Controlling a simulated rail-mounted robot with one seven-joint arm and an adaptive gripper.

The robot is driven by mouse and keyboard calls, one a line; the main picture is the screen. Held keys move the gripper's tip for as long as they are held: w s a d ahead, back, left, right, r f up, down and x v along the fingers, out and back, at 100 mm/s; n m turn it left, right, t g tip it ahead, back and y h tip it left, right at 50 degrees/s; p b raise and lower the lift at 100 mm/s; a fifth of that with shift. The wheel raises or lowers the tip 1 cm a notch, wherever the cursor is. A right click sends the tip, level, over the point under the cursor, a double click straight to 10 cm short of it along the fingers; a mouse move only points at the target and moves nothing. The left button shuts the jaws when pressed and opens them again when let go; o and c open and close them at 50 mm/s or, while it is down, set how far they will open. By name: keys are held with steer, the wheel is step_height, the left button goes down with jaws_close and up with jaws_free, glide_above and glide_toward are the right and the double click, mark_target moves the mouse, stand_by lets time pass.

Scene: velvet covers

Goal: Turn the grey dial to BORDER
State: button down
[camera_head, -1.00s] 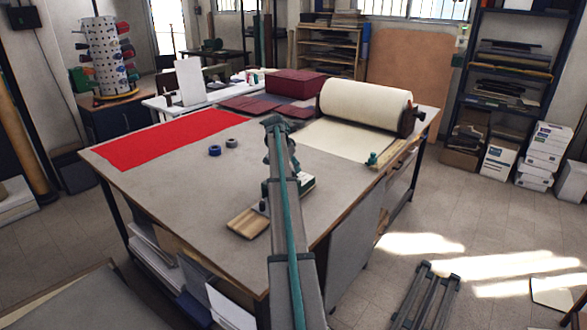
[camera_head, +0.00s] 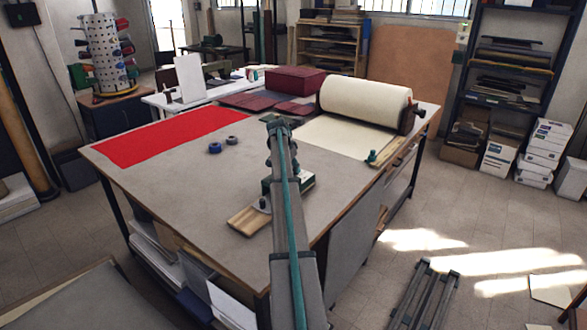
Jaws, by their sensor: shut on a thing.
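My arm runs up the middle of the head view, over the large grey work table (camera_head: 180,185). A small device on a wooden board (camera_head: 247,220) stands near the table's front edge. Its green and white body (camera_head: 308,182) shows to the right of the arm, and a small dark upright part (camera_head: 262,204) shows to the left. The arm covers its middle. I cannot make out a grey dial or any BORDER marking, and cannot tell what the gripper touches.
A red cloth (camera_head: 170,136) lies on the table's left. A big cream roll (camera_head: 365,104) stands at the back right, near dark red covers (camera_head: 295,80). Bare tabletop lies left of the arm. A folded stand (camera_head: 425,295) is on the floor.

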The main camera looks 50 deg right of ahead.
steer(key=shift+f+n, duration=0.1)
steer(key=shift+n, duration=0.3)
steer(key=shift+n+t+b, duration=0.4)
steer(key=shift+n+b, duration=0.1)
steer(key=shift+b, duration=0.1)
steer(key=n+t+b, duration=0.1)
steer(key=n, duration=0.2)
steer(key=n+t+b, duration=0.1)
steer(key=n, duration=0.2)
steer(key=n+t+y+b, duration=0.1)
steer(key=n, duration=0.3)
steer(key=shift+y, duration=0.3)
steer(key=c, duration=0.8)
jaws_free()
steer(key=v, duration=1.2)
steer(key=shift+s, duration=0.25)
